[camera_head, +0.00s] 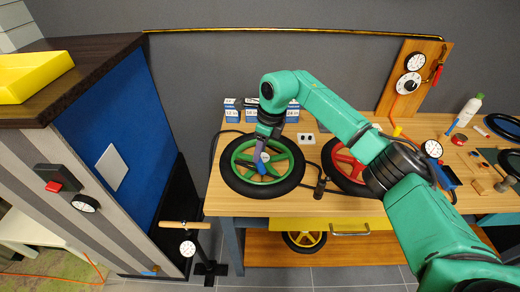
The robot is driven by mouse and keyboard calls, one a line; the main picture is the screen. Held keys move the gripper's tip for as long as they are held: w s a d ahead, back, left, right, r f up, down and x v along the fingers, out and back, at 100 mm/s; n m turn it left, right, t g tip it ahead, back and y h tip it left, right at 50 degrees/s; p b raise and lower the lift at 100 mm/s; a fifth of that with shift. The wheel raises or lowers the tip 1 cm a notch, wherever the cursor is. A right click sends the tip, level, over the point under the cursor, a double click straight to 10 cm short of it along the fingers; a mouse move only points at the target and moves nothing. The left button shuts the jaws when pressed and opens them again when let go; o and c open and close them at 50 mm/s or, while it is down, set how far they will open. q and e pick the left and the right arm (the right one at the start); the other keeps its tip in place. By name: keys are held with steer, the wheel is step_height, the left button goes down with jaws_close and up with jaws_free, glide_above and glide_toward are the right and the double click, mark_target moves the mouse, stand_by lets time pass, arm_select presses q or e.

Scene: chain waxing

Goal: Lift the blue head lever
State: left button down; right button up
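A small blue piece (261,161), which looks like the blue head lever, shows at the green-spoked wheel (245,178) lying on the bench. My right arm reaches in from the right, and its grey gripper (264,142) points down over this wheel, right above the blue piece. The fingertips are at or very near the blue piece; I cannot tell whether they touch it. The fingers are too small and overlapped to tell open from shut. My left gripper is not in view.
A red-spoked wheel (342,168) lies partly behind my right arm. Blue-and-white boxes (250,113) stand behind the green wheel. A floor pump (187,247) stands left of the bench. A board with gauges (413,75) is at the back right. A blue-sided cabinet (120,110) borders the left.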

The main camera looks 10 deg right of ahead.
stand_by(0.3)
steer(key=shift+d+r+b, duration=0.1)
steer(key=shift+r+b, duration=0.2)
steer(key=shift+r, duration=0.1)
step_height(320, 180, up, 14)
steer(key=s+d+b, duration=0.1)
steer(key=d+b, duration=0.1)
steer(key=b, duration=0.1)
steer(key=shift+s+d+f, duration=0.15)
steer(key=shift+s+f, duration=0.1)
steer(key=shift+s, duration=0.05)
steer(key=shift+f, duration=0.1)
